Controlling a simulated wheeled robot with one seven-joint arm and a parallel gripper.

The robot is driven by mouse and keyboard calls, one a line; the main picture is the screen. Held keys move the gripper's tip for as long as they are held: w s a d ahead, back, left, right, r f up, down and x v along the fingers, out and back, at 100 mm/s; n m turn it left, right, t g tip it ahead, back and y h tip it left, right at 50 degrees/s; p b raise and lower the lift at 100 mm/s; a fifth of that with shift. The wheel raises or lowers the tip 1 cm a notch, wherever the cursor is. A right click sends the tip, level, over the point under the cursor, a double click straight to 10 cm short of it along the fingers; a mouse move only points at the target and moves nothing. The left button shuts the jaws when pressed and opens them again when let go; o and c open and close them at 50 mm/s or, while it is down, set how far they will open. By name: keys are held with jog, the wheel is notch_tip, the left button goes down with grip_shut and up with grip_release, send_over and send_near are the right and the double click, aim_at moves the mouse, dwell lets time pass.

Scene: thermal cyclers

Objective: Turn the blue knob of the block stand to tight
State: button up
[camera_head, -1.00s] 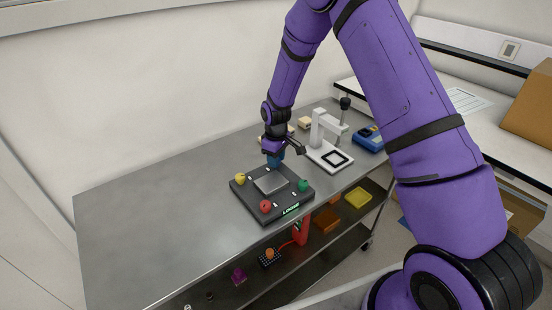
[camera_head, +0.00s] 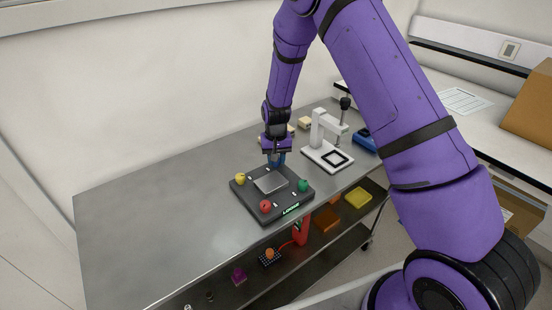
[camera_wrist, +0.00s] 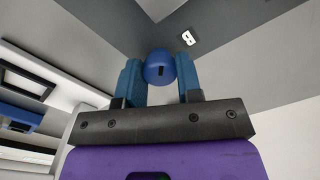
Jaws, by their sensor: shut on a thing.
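The block stand (camera_head: 248,192) is a dark square plate on the metal table, with a grey block (camera_head: 270,182) in its middle. Its yellow (camera_head: 240,179), red (camera_head: 265,205) and green (camera_head: 303,185) knobs show at the other corners. The blue knob (camera_wrist: 159,67) shows in the wrist view between two blue-teal fingers, with a dark slot on its face. My gripper (camera_wrist: 158,80) is shut on that knob. In the head view my gripper (camera_head: 276,161) comes down on the stand's far corner and mostly hides the knob. A small white mark (camera_wrist: 188,38) lies on the stand beside the knob.
Small tan blocks (camera_head: 304,123) lie behind my gripper. The table's left part is clear. A lower shelf holds coloured items, including a yellow tray (camera_head: 358,198).

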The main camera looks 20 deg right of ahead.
jog(key=shift+m, duration=0.8)
jog(key=o, duration=0.9)
jog(key=shift+o, duration=0.2)
jog(key=shift+r, duration=0.15)
notch_tip(320, 180, up, 11)
jog(key=shift+f, duration=0.2)
